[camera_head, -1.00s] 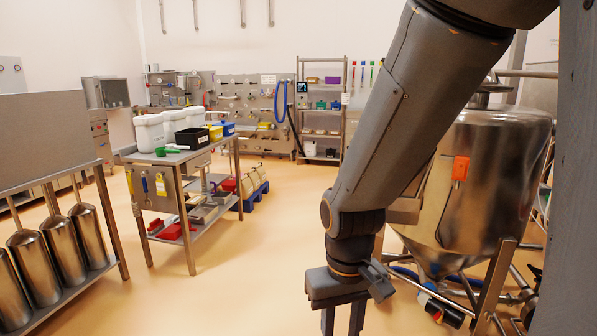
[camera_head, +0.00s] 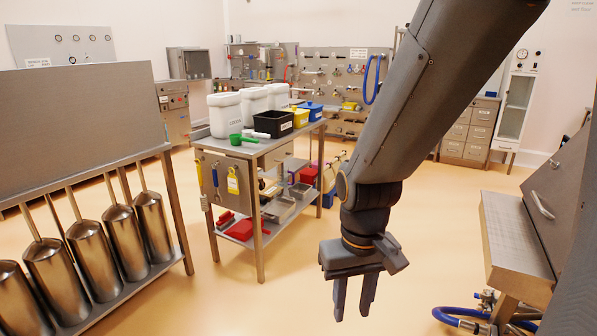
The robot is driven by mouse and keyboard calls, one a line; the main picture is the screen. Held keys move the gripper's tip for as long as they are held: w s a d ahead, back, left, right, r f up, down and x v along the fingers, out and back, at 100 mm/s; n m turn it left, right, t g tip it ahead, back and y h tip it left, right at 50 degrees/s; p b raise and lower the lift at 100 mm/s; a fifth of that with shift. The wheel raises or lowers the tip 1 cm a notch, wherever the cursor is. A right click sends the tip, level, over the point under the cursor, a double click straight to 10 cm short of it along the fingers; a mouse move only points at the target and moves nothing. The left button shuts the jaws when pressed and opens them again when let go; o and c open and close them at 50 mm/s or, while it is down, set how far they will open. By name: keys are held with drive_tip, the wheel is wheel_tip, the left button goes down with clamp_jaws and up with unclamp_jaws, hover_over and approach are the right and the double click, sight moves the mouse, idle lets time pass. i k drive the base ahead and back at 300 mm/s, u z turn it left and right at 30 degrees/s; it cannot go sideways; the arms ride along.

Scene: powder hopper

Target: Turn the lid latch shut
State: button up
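My gripper (camera_head: 353,303) hangs below my arm in the middle right of the view, fingers pointing down. A gap shows between its two fingers, with nothing in it. It is over open floor and apart from everything around it. At the right edge stands a steel unit (camera_head: 512,240) with a flat ledge and a slanted steel panel (camera_head: 568,190) that has a bar handle (camera_head: 541,205). I cannot tell whether this panel is the lid. No lid latch can be made out. My own body covers part of the right edge.
A steel cart (camera_head: 262,150) with white tubs (camera_head: 226,116) and bins stands left of my gripper. A rack of steel cylinders (camera_head: 98,258) is at the left. A blue hose (camera_head: 462,313) lies low at the right. Floor (camera_head: 430,215) between cart and steel unit is clear.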

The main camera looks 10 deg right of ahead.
sight(555, 165)
drive_tip(key=z, duration=0.15)
drive_tip(key=i, duration=1.95)
drive_tip(key=z, duration=1.2)
drive_tip(key=i, duration=0.85)
drive_tip(key=z, duration=1.05)
